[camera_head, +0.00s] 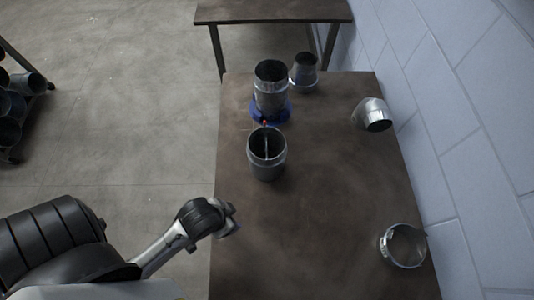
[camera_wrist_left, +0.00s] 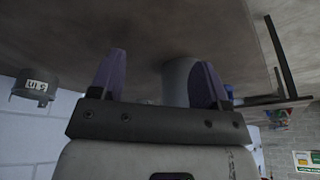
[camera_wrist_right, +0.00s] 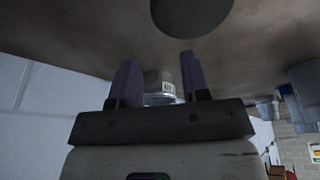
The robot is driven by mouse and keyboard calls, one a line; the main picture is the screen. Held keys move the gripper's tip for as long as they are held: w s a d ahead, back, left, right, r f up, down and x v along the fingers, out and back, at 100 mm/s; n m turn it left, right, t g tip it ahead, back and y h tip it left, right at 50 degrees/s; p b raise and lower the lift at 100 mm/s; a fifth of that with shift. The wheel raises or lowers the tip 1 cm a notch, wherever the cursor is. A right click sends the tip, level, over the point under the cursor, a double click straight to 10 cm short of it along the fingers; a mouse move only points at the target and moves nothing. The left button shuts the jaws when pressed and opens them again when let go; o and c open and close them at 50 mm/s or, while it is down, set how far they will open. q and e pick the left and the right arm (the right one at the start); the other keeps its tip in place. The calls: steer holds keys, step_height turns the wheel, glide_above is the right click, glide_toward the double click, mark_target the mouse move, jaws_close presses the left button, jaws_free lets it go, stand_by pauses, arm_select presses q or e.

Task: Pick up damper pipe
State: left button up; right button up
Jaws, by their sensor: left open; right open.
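A grey open-topped pipe (camera_head: 267,168) with a thin rod across its inside, apparently the damper pipe, stands upright mid-table. My left gripper (camera_head: 230,219) is at the table's left edge, nearer the camera and apart from that pipe. In the left wrist view my left gripper (camera_wrist_left: 157,75) has spread purple fingers with nothing held. A grey cylinder (camera_wrist_left: 177,80) shows beyond, partly hidden by the right finger. In the right wrist view my right gripper (camera_wrist_right: 160,80) is open and empty, with a labelled metal piece (camera_wrist_right: 158,86) beyond its fingers. My right gripper is outside the head view.
Behind the pipe, a metal pipe (camera_head: 271,98) stands at a blue base (camera_head: 284,114), beside a tapered piece (camera_head: 304,72). An elbow (camera_head: 373,114) and ring (camera_head: 404,246) lie right, near the wall. The table's (camera_head: 310,225) front middle is clear.

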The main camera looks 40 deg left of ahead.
arm_select(q)
steer(key=c, duration=0.6)
